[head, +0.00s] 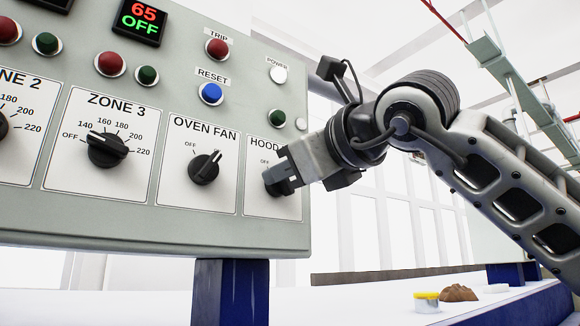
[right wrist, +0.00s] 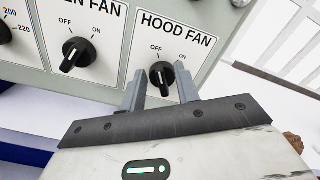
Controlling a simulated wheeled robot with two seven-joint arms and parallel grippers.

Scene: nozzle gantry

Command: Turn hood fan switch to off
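The hood fan switch (right wrist: 162,76) is a round black knob on a white plate marked HOOD FAN, with OFF at upper left and ON at upper right. Which mark its pointer faces I cannot tell. My right gripper (right wrist: 160,71) is open, with one grey finger on each side of the knob in the right wrist view. Whether the fingers touch it is unclear. My left gripper is not in view.
The oven fan knob (head: 205,168) sits just left, with the zone 3 knob (head: 107,149) beyond it. A blue reset button (head: 211,94) and a green button (head: 278,118) are above. A yellow-lidded jar (head: 427,302) stands on the white surface at lower right.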

